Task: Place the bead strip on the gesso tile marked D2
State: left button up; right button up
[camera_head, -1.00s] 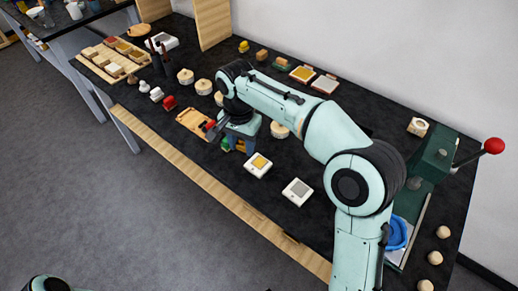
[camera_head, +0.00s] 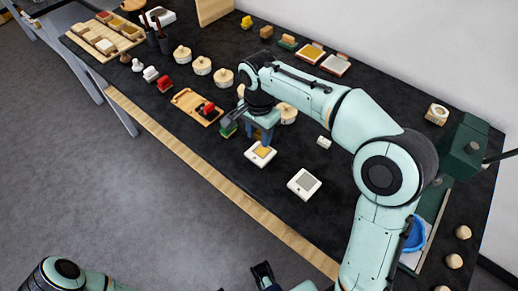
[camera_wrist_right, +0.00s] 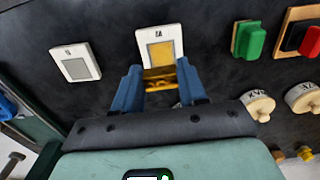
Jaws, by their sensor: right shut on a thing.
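My right gripper (camera_head: 263,138) is shut on a gold strip, the bead strip (camera_wrist_right: 160,84), seen between its blue fingers in the right wrist view. It holds the strip at the near edge of a white tile with a gold square (camera_head: 260,153); this tile also shows in the wrist view (camera_wrist_right: 160,34). I cannot tell whether the strip touches the tile. The tile's mark is too small to read surely. A second white tile, with a grey square (camera_head: 304,184), lies to the right. What seems to be my left gripper (camera_head: 262,272) shows partly at the bottom edge; its jaws are unclear.
A green block (camera_head: 228,130) and a wooden tray with a red-and-black block (camera_head: 187,99) stand left of my right gripper. Round pale pots (camera_head: 202,66) stand behind. A green press (camera_head: 465,148) and blue bowl (camera_head: 415,236) are right. Dark tabletop is clear around the grey-square tile.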

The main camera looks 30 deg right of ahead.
aim_at(259, 154)
jog(key=shift+f+b, duration=0.45)
jog(key=shift+f, duration=2.75)
jog(key=shift+f, duration=0.2)
jog(key=o, duration=1)
jog(key=shift+r, duration=0.15)
notch_tip(259, 154, up, 12)
jog(key=shift+r+p, duration=0.1)
jog(key=shift+p, duration=1.05)
